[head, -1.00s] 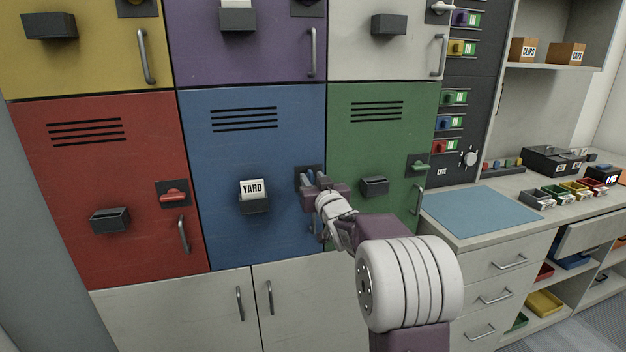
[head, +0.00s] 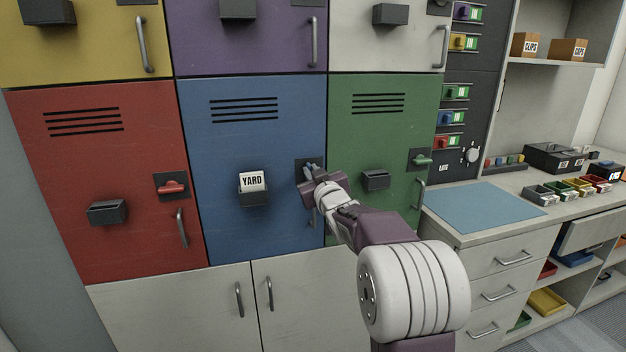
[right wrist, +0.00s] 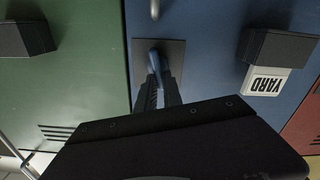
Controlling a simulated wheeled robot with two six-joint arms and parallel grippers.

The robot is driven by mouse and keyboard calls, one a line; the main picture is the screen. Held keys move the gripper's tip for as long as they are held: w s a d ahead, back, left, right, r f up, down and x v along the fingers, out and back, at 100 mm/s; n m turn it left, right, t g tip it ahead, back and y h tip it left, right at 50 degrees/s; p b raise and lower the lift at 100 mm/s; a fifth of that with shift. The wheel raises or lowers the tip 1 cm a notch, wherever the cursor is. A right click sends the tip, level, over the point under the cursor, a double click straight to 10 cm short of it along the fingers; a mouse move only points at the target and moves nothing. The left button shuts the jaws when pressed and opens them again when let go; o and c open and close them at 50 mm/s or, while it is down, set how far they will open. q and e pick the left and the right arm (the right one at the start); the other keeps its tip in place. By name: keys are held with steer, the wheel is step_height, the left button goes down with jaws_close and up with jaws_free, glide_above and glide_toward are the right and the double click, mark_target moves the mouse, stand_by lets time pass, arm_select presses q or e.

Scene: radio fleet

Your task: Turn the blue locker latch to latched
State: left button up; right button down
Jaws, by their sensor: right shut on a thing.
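The blue locker (head: 225,140) is in the middle of the lower locker row, its door flush with its neighbours. Its latch, a blue lever (head: 309,167) on a dark plate (head: 301,175), is near the door's right edge. My right gripper (head: 313,175) is at this latch and partly covers it in the head view. In the right wrist view the fingers are shut on the blue lever (right wrist: 154,62), which stands out from its dark plate (right wrist: 174,50). The lever's exact angle is hard to tell. My left gripper is not in view.
The red locker (head: 90,180) with its red latch (head: 171,187) is to the left, the green locker (head: 378,130) to the right. A dark holder with a YARD card (head: 252,181) projects from the blue door. A counter with a blue mat (head: 482,207) stands at right.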

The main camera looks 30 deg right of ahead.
steer(key=shift+w+a+f+n+b, duration=0.1)
steer(key=shift+a+f+n+b, duration=0.15)
steer(key=shift+n+b, duration=1.75)
steer(key=shift+a+f+n+b, duration=0.25)
steer(key=shift+n+b, duration=0.9)
steer(key=shift+n, duration=1.7)
steer(key=shift+w+a+f+n+b, duration=0.1)
steer(key=shift+f+n+b, duration=0.2)
steer(key=shift+n+b, duration=1.7)
steer(key=shift+n+p, duration=0.4)
steer(key=shift+n, duration=0.25)
steer(key=c, duration=1.5)
jaws_free()
steer(key=shift+s, duration=0.1)
